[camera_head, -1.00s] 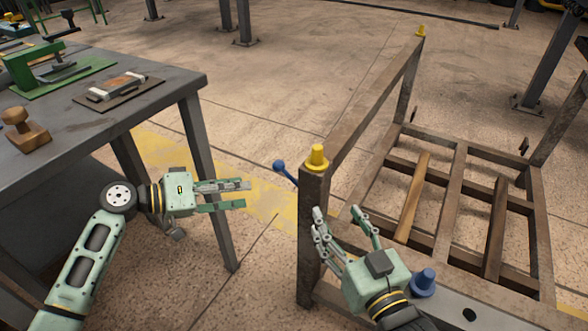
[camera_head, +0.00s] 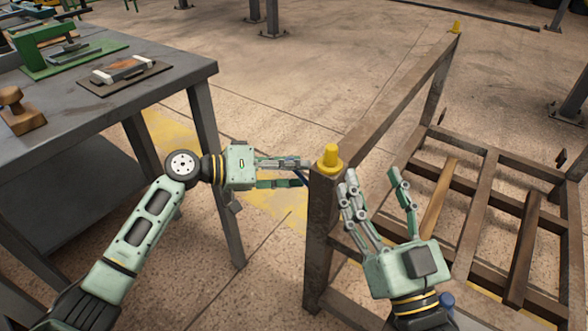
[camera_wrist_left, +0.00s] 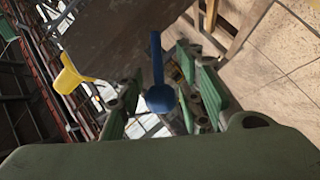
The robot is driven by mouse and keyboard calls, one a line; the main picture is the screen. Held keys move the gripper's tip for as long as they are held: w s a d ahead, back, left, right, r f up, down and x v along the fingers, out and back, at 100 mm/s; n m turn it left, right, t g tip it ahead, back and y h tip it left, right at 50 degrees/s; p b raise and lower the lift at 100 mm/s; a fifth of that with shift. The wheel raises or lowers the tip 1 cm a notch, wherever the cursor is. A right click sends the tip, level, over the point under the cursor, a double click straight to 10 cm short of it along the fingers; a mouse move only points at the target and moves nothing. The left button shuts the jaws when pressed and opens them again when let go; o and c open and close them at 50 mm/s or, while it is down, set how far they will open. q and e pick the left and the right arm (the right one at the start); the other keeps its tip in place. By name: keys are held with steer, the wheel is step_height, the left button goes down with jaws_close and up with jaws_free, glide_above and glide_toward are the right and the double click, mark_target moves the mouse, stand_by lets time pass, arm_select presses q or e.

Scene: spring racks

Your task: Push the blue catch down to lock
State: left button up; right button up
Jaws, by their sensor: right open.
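The blue catch (camera_wrist_left: 157,65), a lever with a ball end, juts from the rack's corner post (camera_head: 320,235). In the head view only a blue sliver of it (camera_head: 302,177) shows by my left fingertips. My left gripper (camera_head: 290,173) is beside the post's left face, its fingers apart. In the left wrist view the catch shows between those fingers; whether they touch it I cannot tell. My right gripper (camera_head: 378,195) is open and empty, above the rack's near side, just right of the post. The yellow cap (camera_head: 330,158) sits on the post's top.
A grey workbench (camera_head: 150,95) stands at the left, with a green clamp (camera_head: 62,50) and a wooden block (camera_head: 18,112) on it. A slatted rack base (camera_head: 478,205) fills the right. A blue plug (camera_head: 447,300) is partly hidden behind my right wrist. Bare floor lies between bench and rack.

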arm_select(q)
steer(key=shift+c, duration=0.3)
jaws_close()
stand_by(0.3)
